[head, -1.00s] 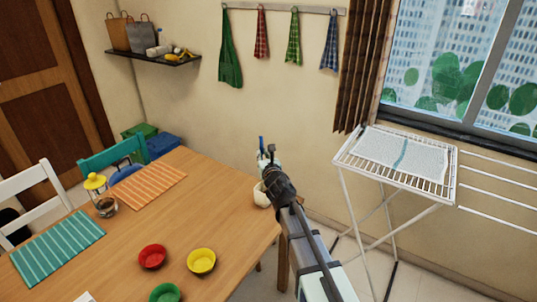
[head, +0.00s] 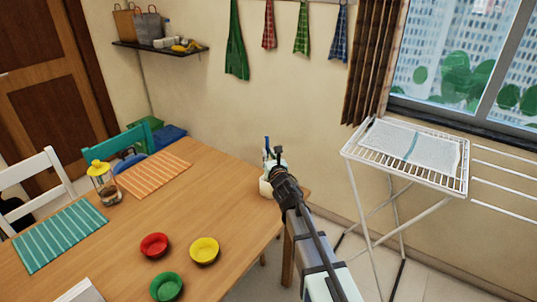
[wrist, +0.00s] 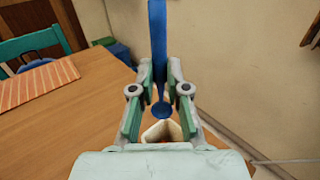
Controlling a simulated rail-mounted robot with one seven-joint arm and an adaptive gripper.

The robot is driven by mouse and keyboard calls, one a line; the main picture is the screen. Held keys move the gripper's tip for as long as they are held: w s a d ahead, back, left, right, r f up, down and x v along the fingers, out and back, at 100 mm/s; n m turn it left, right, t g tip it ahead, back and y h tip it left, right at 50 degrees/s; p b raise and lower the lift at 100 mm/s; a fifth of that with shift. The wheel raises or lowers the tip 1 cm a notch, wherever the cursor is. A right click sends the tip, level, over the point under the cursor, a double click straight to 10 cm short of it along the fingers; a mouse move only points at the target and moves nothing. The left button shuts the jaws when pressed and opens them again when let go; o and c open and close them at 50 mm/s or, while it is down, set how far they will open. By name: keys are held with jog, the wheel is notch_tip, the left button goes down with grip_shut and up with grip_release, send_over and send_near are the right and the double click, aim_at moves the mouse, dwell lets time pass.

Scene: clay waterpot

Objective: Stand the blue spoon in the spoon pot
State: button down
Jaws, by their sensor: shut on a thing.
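The blue spoon (head: 267,143) is upright in my gripper (head: 273,160) at the table's far right corner. In the wrist view, the spoon (wrist: 157,45) stands between the two fingers of my gripper (wrist: 158,80), with its rounded end downward. The cream spoon pot (head: 265,187) stands on the table just below my gripper and is partly hidden by it. In the wrist view, part of the pot (wrist: 152,132) shows just below the spoon's round end. I cannot tell whether that end is inside the rim.
Red (head: 154,245), yellow (head: 204,250) and green (head: 166,287) bowls sit on the wooden table (head: 225,215). A yellow-topped lantern (head: 102,182) stands at the left by an orange mat (head: 155,175). A white drying rack (head: 352,152) is at right. The wall is close behind the pot.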

notch_tip(320, 180, down, 8)
jog(key=b, duration=0.7)
jog(key=shift+w+f+b, duration=0.1)
jog(key=shift+b, duration=0.3)
jog(key=shift+r, duration=0.25)
jog(key=c, duration=1.1)
grip_release()
jog(key=v, duration=1.2)
